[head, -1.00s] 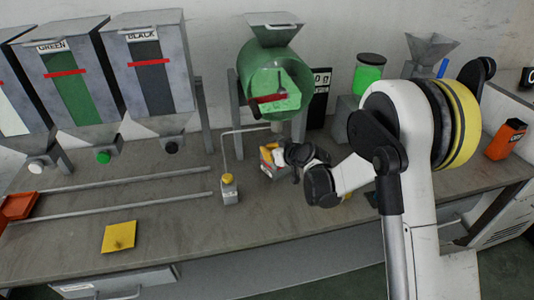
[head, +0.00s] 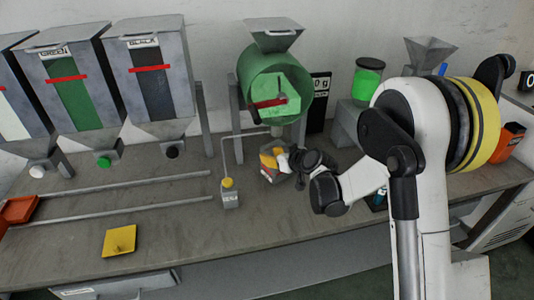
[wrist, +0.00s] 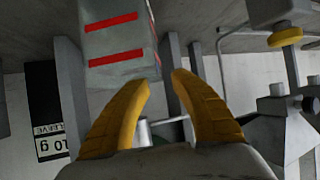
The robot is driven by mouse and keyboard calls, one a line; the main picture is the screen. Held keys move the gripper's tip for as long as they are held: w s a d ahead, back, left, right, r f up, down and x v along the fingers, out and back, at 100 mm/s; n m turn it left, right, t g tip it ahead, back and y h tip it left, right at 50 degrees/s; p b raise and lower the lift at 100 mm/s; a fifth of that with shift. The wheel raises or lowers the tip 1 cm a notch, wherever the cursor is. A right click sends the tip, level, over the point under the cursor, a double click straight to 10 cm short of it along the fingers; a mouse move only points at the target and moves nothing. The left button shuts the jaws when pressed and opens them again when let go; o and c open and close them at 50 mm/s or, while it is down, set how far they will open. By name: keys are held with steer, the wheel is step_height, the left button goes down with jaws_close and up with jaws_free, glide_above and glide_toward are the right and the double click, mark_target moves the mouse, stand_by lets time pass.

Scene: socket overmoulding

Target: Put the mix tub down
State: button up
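The mix tub (head: 283,178) is a small grey container with red stripes, just below the green mixer's outlet in the head view. In the wrist view the tub (wrist: 115,40) is large at the top, upside down, with two red bands facing me. My gripper (head: 276,158) has yellow fingers at the tub's upper edge. In the wrist view its fingertips (wrist: 162,79) are a little apart, with the tub's edge at the gap, and appear shut on it. The exact contact and the tub's underside are hidden.
The green mixer (head: 268,80) stands behind the tub. A scale display (head: 318,95) is behind. The bench (head: 180,225) is clear towards the front, apart from a yellow plate (head: 119,240).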

steer(key=s+d+r+m+g+h+p, duration=0.1)
steer(key=s+d+r+m+h, duration=0.1)
steer(key=s+d+r, duration=0.6)
steer(key=s+d+r+m+h+p, duration=0.1)
steer(key=s+d+r, duration=0.4)
steer(key=s, duration=0.6)
steer(key=s+d+r+m+g+h, duration=0.1)
steer(key=s+d, duration=0.3)
steer(key=s, duration=0.4)
steer(key=s+d+r+m+h, duration=0.1)
steer(key=s+d+m+h, duration=0.2)
steer(key=s, duration=0.6)
steer(key=shift+s+d+r+m+g, duration=0.3)
steer(key=shift+d+g, duration=0.1)
steer(key=shift+d, duration=0.55)
